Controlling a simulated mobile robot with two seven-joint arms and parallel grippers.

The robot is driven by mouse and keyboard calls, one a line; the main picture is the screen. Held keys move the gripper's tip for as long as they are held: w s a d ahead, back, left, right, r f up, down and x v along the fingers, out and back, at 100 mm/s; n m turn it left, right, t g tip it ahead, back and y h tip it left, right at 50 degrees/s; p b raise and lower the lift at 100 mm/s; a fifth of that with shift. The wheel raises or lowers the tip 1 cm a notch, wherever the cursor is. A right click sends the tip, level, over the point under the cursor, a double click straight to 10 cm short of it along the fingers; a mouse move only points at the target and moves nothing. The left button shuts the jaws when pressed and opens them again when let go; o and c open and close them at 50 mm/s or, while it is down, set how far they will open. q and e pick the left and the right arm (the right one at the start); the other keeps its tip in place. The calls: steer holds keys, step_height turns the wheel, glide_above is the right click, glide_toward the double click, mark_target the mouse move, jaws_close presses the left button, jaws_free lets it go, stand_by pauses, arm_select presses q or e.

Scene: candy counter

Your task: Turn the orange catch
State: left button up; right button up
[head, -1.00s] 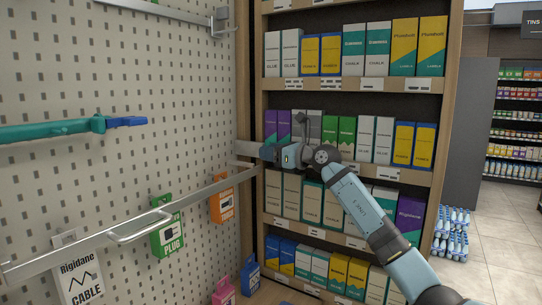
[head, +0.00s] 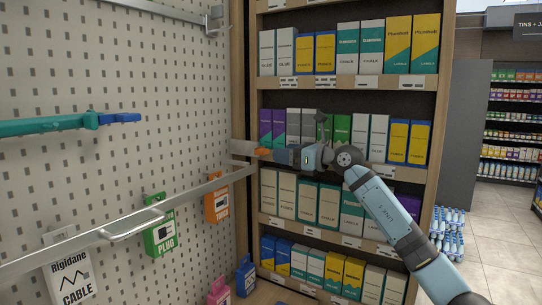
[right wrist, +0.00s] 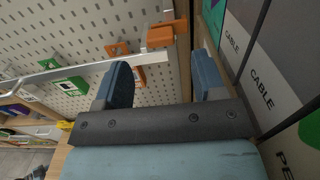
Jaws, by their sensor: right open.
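The orange catch (head: 263,152) is at the right end of a metal bar at the pegboard's right edge. In the right wrist view the catch (right wrist: 160,36) lies beyond my fingers, roughly in line with the space between them. My right gripper (head: 282,156) comes in from the right in the head view, its fingers pointing left at the catch. The right wrist view shows the gripper (right wrist: 163,72) open, with its two blue fingers apart and nothing between them. I cannot tell whether a fingertip touches the catch. My left gripper is not in view.
A metal rail (head: 190,192) with a loop handle (head: 131,226) crosses in front of the pegboard (head: 120,65). A teal bar with a blue end (head: 118,117) sticks out at left. Shelves of boxes (head: 348,84) stand close behind my right gripper. Hanging packs (head: 160,238) are below the rail.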

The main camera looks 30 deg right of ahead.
steer(key=b+v, duration=0.1)
steer(key=v, duration=0.6)
stand_by(0.3)
steer(key=s+a+f+m+t+p, duration=0.1)
steer(key=s+a+f+m+p, duration=0.15)
steer(key=a+f+m, duration=0.45)
steer(key=s+a+f+m+t+y+p, duration=0.1)
steer(key=s+a+f+m, duration=0.3)
steer(key=f, duration=0.6)
steer(key=s+a+f+m+t+p, duration=0.1)
steer(key=a+f+m+p, duration=0.1)
steer(key=a+f+m, duration=0.4)
steer(key=s+a+f+m+g+h+p, duration=0.2)
steer(key=s+a+f+m+g+h, duration=0.1)
steer(key=s+f+m, duration=0.8)
steer(key=s+a+f+m+g+h+p, duration=0.3)
steer(key=s+f+m, duration=0.8)
steer(key=s+f, duration=0.4)
steer(key=s+a+g, duration=0.1)
steer(key=a, duration=0.1)
steer(key=shift+s+a+f+g+h, duration=0.25)
steer(key=shift+a+f+g+h, duration=0.05)
steer(key=shift+f+h, duration=0.1)
